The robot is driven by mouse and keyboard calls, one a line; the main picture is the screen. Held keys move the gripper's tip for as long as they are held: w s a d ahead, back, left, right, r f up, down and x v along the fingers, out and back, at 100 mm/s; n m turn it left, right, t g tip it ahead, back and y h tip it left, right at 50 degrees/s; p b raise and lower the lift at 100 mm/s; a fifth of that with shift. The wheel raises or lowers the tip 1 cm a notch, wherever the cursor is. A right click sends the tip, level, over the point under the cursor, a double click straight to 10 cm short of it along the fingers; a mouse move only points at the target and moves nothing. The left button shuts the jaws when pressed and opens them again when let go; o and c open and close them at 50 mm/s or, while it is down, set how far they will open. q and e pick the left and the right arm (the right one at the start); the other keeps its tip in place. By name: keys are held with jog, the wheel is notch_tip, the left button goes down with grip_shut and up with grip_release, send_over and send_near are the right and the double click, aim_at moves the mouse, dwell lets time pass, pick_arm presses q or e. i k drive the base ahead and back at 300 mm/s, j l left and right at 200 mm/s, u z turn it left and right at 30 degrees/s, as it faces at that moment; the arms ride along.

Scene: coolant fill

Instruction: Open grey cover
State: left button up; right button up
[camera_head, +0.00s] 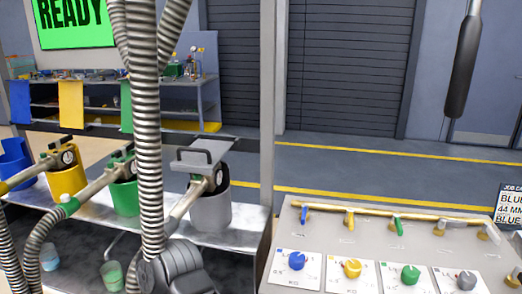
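A flat grey plate (206,152) with a dark handle-like bar at its front edge shows above the grey container (211,211) on the left bench. It looks like a grey cover, but I cannot tell whether it is hinged, open or shut. A grey nozzle with a round gauge (218,178) sits in the container beneath the plate, with its pipe reaching down to the left. Neither of my grippers can be made out in this view, and nothing is seen touching the plate.
A yellow container (67,183) and green container (124,198) hold nozzles beside a blue container (12,165). Ribbed hoses (148,140) hang in front. A control panel (330,232) with coloured knobs stands right. A dark cylinder (463,68) hangs upper right.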

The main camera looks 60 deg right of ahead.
aim_at(201, 157)
jog(key=z, duration=1.65)
jog(key=i+j+z, duration=0.1)
jog(key=j+z, duration=0.15)
jog(key=i+j+z, duration=0.2)
jog(key=j, duration=0.25)
jog(key=j+z, duration=0.25)
jog(key=k+j, duration=0.05)
jog(key=j, duration=0.05)
